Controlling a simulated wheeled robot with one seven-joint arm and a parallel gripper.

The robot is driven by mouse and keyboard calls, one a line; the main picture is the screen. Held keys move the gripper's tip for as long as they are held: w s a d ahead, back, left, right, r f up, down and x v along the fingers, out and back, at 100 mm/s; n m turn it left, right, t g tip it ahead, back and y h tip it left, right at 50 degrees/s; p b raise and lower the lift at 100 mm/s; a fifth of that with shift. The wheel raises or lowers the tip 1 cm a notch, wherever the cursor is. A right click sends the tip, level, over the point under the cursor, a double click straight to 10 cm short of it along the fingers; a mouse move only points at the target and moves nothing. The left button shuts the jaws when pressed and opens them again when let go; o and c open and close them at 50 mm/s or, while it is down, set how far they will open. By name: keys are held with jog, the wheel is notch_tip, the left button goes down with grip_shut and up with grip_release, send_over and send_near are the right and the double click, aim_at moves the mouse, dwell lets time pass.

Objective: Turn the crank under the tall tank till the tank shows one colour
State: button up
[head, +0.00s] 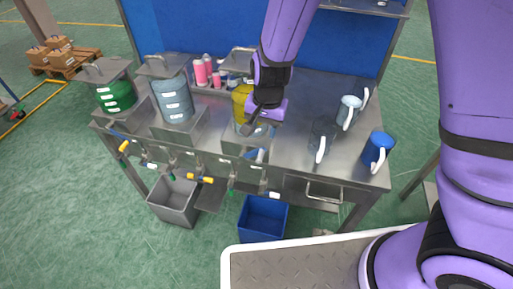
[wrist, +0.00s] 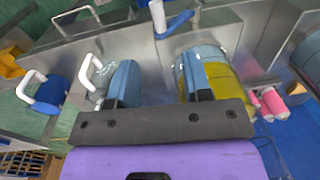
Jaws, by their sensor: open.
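Three tanks stand in a row on the bench: a green one (head: 113,97) at left, a blue-grey one (head: 176,103) that looks tall, and a yellow one (head: 241,100), partly hidden by my arm. In the wrist view the yellow tank (wrist: 222,82) shows yellow and grey-blue bands. Small coloured handles sit along the bench front, including a yellow one (head: 205,179) and a white one (head: 272,195). A blue-and-white handle (wrist: 174,24) shows by the yellow tank. My gripper (head: 252,128) is open in front of that tank. I cannot tell which handle is the crank.
Mugs with white handles, one of them blue (head: 377,150), stand at the bench's right. Pink bottles (head: 201,71) stand behind the tanks. A grey bin (head: 174,201) and a blue bin (head: 263,217) are below. A blue panel (head: 215,30) backs the bench.

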aim_at(261, 154)
jog(key=f, duration=1)
jog(key=shift+w+a+f, duration=0.1)
jog(key=shift+a+f, duration=0.2)
grip_shut()
